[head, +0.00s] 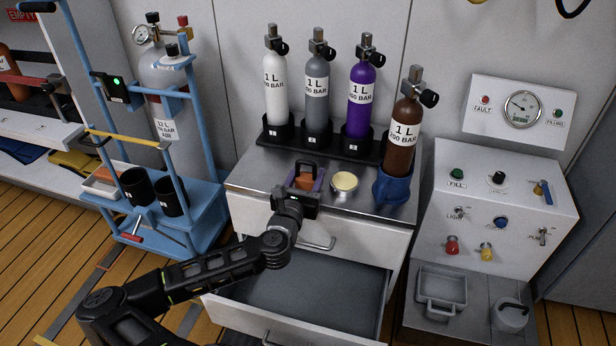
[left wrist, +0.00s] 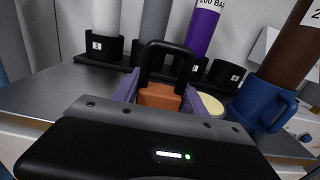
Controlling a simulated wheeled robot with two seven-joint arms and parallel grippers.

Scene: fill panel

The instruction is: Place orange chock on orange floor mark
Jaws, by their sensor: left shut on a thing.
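The orange chock (head: 304,182) with a black handle is at the front of the metal cabinet top. In the left wrist view the chock (left wrist: 160,96) sits between the purple fingers of my left gripper, its black loop handle standing up behind it. My left gripper (head: 306,181) is shut on the chock; I cannot tell whether the chock touches the top. A small orange-brown strip (head: 107,258) lies on the wood floor at the left, near the blue cart; I cannot tell if it is the orange floor mark. My right gripper is not in view.
A cream round tin (head: 344,183) and a blue cup holding a brown cylinder (head: 404,130) stand right of the chock. Several cylinders stand in a black rack behind. An open drawer (head: 305,300) juts out below my arm. A blue cart (head: 180,235) stands left.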

